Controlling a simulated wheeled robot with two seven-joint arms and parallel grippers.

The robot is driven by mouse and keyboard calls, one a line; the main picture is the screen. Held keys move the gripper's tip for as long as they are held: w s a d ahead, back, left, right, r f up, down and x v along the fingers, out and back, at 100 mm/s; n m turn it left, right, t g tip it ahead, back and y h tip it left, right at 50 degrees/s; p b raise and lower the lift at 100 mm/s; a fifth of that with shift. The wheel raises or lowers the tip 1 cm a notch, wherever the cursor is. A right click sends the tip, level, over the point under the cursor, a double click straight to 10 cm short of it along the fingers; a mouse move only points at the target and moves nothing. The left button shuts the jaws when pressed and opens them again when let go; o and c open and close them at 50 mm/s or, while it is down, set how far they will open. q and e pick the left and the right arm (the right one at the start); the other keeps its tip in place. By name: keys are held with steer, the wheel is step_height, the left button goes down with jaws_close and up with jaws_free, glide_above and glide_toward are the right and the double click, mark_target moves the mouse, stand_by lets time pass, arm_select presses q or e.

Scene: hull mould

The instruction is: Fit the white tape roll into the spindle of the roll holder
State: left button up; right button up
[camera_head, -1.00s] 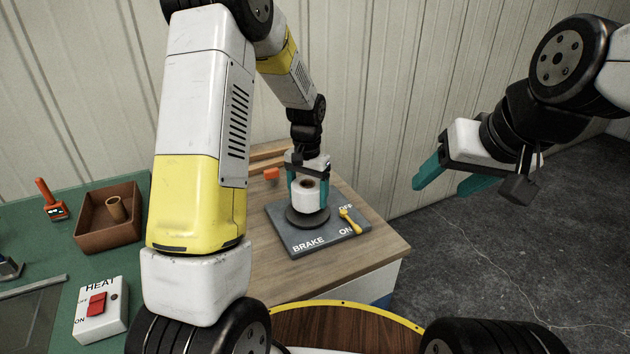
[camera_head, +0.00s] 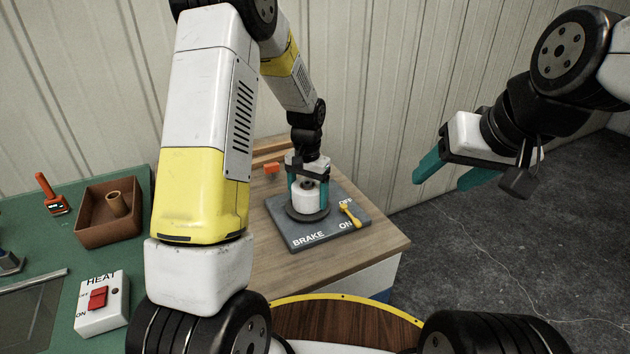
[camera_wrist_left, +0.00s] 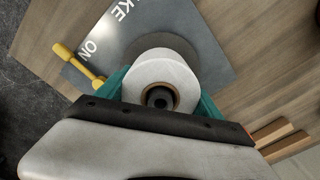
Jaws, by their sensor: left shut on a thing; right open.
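The white tape roll (camera_head: 306,200) is between the teal fingers of my left gripper (camera_head: 307,190), which is shut on it. The roll is low over the dark round disc (camera_head: 308,214) of the roll holder (camera_head: 290,235), a grey plate marked BRAKE, OFF and ON. In the left wrist view the roll (camera_wrist_left: 157,82) shows its brown core with a dark spindle end (camera_wrist_left: 158,97) inside the hole. I cannot tell whether the roll touches the disc. A yellow brake lever (camera_head: 350,214) stands on the plate's right side. My right gripper (camera_head: 448,182) is open and empty, off to the right.
The holder sits on a wooden bench (camera_head: 255,262). An orange block (camera_head: 271,168) and wooden strips (camera_head: 268,152) lie behind. Left, a green table bears a brown tray (camera_head: 108,229) and a HEAT switch box (camera_head: 100,318). Floor on the right is clear.

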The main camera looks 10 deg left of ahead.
arm_select(q)
steer(key=o, duration=1.8)
steer(key=shift+r, duration=0.1)
step_height(320, 180, up, 6)
steer(key=shift+r, duration=0.85)
steer(key=shift+s+r, duration=0.1)
steer(key=shift+r, duration=0.1)
steer(key=s+a+r+n+t+h, duration=0.1)
steer(key=s+a+r+n+t, duration=0.15)
steer(key=s+r, duration=1)
steer(key=s+r+t+h, duration=0.1)
steer(key=s+r+t, duration=0.2)
steer(key=s, duration=0.8)
steer(key=shift+s+r+n+t, duration=0.25)
steer(key=shift+r+n+t, duration=0.15)
steer(key=shift+r, duration=0.4)
